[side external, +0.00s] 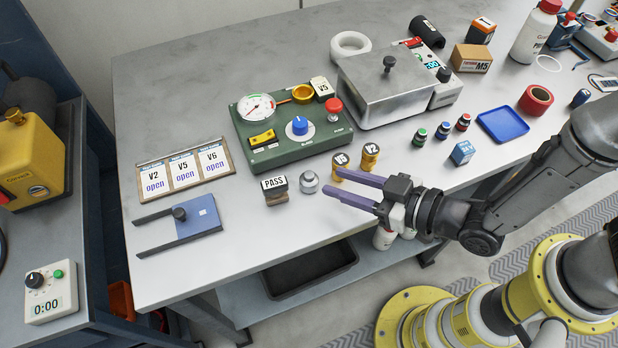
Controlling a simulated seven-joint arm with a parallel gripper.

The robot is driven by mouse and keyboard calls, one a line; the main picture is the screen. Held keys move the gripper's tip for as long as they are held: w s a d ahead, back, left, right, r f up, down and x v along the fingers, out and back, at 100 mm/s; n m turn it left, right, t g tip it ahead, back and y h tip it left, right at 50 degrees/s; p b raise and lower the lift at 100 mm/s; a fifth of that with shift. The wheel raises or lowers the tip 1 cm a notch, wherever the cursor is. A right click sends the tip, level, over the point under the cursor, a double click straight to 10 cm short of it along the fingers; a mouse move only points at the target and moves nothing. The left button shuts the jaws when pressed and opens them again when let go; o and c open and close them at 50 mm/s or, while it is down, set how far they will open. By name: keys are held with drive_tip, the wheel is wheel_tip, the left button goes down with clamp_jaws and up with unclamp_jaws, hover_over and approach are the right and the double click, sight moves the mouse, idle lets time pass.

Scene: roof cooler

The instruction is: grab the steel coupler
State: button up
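A small silver cylinder with a knob on top, which looks like the steel coupler (309,183), stands upright near the front edge of the grey bench. My gripper (333,182) has two purple fingers, spread apart with nothing seen between them. Its fingertips point left toward the coupler and appear a short way to the right of it. The height of the fingers above the bench is hard to tell from this one view.
A PASS stamp (275,189) stands close left of the coupler. Brass pieces marked V3 (340,165) and V2 (370,156) stand just behind my fingers. A green gauge panel (290,127) lies behind.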

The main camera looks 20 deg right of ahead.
sight(310, 175)
drive_tip(key=shift+x, duration=3.75)
drive_tip(key=shift+f, duration=0.15)
clamp_jaws()
